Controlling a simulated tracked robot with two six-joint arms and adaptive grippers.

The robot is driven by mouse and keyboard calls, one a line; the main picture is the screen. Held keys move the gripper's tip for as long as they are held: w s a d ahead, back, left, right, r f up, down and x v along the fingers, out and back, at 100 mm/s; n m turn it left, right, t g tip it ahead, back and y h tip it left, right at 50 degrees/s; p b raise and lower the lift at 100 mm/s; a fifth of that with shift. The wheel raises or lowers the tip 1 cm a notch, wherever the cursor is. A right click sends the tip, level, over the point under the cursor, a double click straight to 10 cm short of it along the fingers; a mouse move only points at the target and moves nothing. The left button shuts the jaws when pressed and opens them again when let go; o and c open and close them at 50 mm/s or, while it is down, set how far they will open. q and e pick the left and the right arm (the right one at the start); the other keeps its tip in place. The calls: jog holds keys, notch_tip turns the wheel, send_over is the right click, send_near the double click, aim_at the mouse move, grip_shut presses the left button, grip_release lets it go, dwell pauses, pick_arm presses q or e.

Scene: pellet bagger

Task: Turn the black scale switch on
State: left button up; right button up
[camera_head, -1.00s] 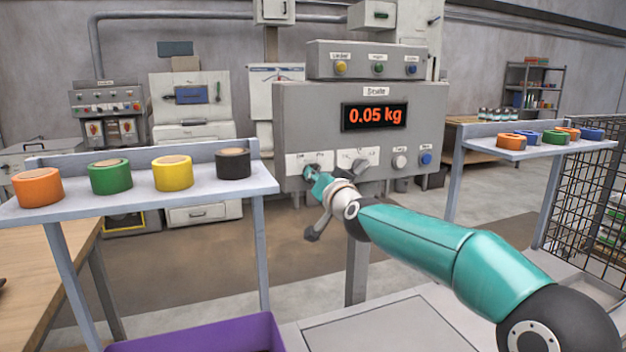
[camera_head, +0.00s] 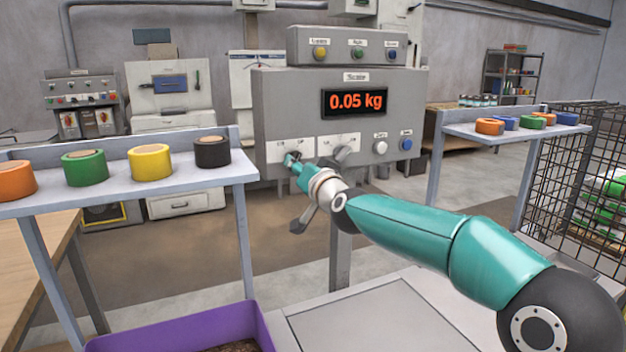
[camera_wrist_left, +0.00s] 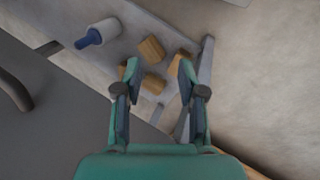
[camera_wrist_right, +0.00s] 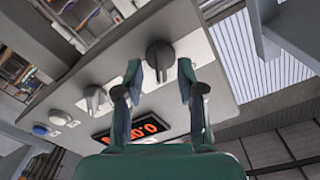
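The grey scale box (camera_head: 275,110) shows a lit red display (camera_head: 355,101) reading 0.05 kg. The black scale switch (camera_wrist_right: 160,57) is a dark rotary knob on a white plate in the right wrist view, where the panel appears upside down. My right gripper (camera_wrist_right: 160,78) is open, with its fingertips at either side of the knob in the picture; I cannot tell whether they touch it. In the head view my right gripper (camera_head: 293,161) is at the panel's lower left and largely covers the switch. My left gripper (camera_wrist_left: 158,66) is open and empty in its wrist view.
A grey lever-like knob (camera_head: 342,153), a white button (camera_head: 380,147) and a blue button (camera_head: 406,144) sit right of the switch. Shelves with tape rolls flank the scale, left (camera_head: 120,189) and right (camera_head: 470,131). A purple bin (camera_head: 180,333) stands below.

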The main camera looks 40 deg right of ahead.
jog(key=v, duration=0.9)
jog(key=shift+s, duration=0.4)
jog(key=shift+a, duration=0.1)
